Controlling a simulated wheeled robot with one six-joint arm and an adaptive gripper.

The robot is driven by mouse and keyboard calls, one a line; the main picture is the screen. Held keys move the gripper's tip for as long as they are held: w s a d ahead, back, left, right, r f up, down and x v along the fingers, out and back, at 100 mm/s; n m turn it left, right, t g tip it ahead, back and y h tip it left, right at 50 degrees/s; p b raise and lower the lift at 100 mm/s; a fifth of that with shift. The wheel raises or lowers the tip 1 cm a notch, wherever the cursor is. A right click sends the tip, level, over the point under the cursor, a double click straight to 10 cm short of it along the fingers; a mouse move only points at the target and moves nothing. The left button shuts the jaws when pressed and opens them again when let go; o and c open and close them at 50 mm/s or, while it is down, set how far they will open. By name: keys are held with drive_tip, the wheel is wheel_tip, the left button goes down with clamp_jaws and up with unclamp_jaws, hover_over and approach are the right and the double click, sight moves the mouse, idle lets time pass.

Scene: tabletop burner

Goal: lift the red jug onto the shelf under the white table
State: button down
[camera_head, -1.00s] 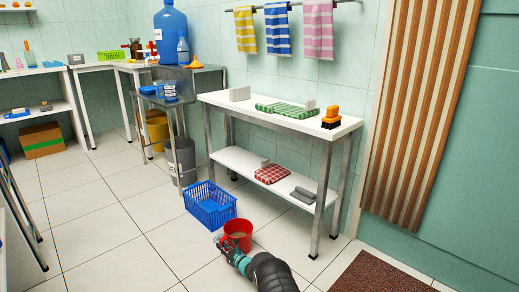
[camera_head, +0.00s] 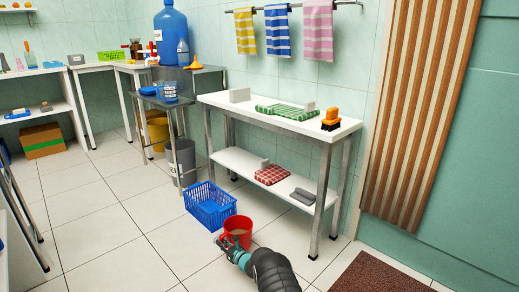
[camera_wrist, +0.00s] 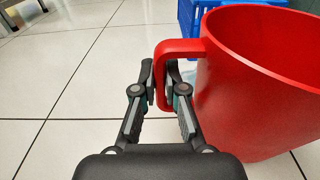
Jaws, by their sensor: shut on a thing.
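The red jug (camera_head: 238,232) is upright beside the blue crate, in front of the white table; it also fills the right of the wrist view (camera_wrist: 258,95). My gripper (camera_wrist: 163,85) is shut on the jug's handle, with one finger on each side of it. In the head view my gripper (camera_head: 221,241) reaches the jug from the front. Whether the jug touches the floor is hard to tell. The white table (camera_head: 285,122) has a lower shelf (camera_head: 236,163) holding a red checked cloth (camera_head: 272,175), a grey folded cloth (camera_head: 303,196) and a small grey block (camera_head: 262,163).
A blue crate (camera_head: 210,206) stands on the floor directly behind the jug. Metal table legs (camera_head: 322,200) stand at the corners. A brown mat (camera_head: 385,272) lies at right.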

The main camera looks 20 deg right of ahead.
sight(222, 238)
drive_tip(key=shift+r+p, duration=0.7)
drive_tip(key=shift+r, duration=0.95)
